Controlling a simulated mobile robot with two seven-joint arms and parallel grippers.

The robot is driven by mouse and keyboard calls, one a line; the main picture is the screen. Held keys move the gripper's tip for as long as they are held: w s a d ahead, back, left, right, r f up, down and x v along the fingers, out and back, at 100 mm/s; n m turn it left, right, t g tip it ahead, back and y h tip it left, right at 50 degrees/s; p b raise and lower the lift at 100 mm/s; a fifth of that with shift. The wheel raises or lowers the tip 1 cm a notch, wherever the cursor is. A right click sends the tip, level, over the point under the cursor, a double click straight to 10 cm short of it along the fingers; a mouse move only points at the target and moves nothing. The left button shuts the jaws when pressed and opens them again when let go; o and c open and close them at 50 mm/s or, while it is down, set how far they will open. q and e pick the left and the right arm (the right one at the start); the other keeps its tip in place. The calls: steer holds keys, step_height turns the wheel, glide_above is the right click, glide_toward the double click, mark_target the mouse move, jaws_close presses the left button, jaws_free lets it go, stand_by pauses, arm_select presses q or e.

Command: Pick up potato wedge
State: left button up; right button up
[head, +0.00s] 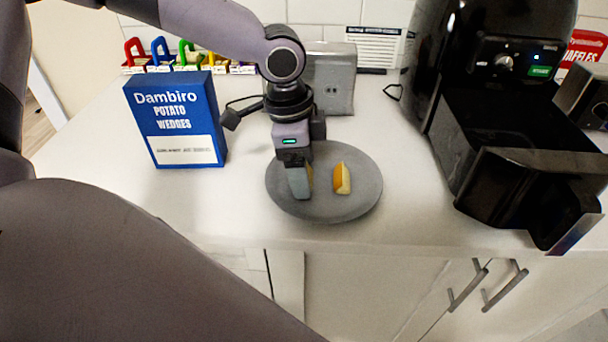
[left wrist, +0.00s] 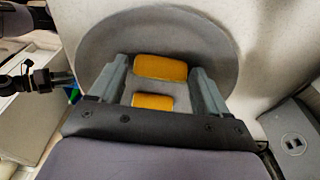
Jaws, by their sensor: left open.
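Two orange-yellow potato wedges lie on a round grey plate (head: 330,208). One wedge (head: 342,178) shows fully in the head view, right of my left gripper (head: 302,190). The other wedge (head: 309,178) is mostly hidden behind the finger. My left gripper points down over the plate's left half, its jaws open and holding nothing. In the left wrist view, one wedge (left wrist: 160,68) shows between the fingertips and the other wedge (left wrist: 153,102) shows nearer the palm, in the gap between the fingers. I cannot tell whether a finger touches either wedge. My right gripper is not in view.
A blue potato wedges box (head: 175,122) stands left of the plate. A grey appliance (head: 332,78) is behind it. A black air fryer (head: 485,60) with its drawer (head: 530,190) pulled out stands at right. The white counter (head: 410,215) is clear between plate and drawer.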

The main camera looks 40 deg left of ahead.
arm_select(q)
steer(key=c, duration=0.8)
steer(key=shift+r, duration=0.1)
